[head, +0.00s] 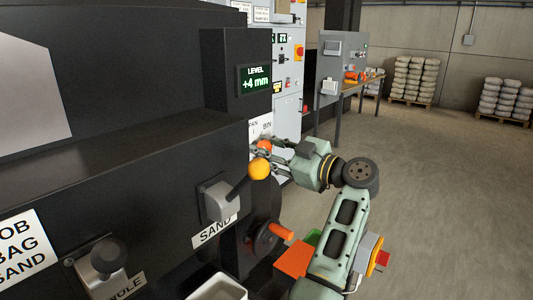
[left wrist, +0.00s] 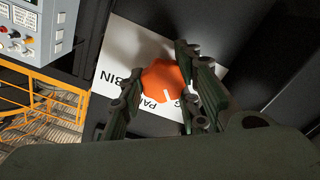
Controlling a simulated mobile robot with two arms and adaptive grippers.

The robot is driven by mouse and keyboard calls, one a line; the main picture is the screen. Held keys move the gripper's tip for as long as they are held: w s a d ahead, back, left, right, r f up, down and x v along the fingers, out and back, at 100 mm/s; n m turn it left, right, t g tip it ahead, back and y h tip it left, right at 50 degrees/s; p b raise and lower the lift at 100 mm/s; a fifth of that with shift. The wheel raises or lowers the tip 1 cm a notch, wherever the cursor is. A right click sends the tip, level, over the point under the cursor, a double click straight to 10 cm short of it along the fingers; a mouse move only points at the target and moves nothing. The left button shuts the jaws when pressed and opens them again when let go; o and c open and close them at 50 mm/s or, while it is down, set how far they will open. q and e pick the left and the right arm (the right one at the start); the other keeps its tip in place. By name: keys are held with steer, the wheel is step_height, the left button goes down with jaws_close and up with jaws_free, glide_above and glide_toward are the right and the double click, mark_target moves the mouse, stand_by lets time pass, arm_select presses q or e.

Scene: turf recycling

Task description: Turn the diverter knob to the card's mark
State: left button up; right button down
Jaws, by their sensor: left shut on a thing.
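The orange diverter knob (left wrist: 160,78) sits on a white label plate (left wrist: 125,45) in the left wrist view. A short white line on the knob points toward the bottom of that picture, between "PA" and a letter "G"; "BIN" is at the left. My left gripper (head: 268,152) is shut on the knob, with fingers on both sides of it. In the head view the knob (head: 264,145) shows only in part behind the fingers. A white card (head: 25,250) at the left reads "OB", "BAG", "SAND", cut by the picture's edge. My right gripper is not in view.
A yellow-ended lever (head: 259,169) above the "SAND" label stands close in front of my left gripper. A level display (head: 256,79) reads +4 mm. Open floor lies at the right, with stacked pallets (head: 415,80) behind.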

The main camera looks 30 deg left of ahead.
arm_select(q)
steer(key=shift+n, duration=0.5)
steer(key=o, duration=1.1)
steer(key=shift+w+d, duration=0.1)
steer(key=shift+w, duration=0.1)
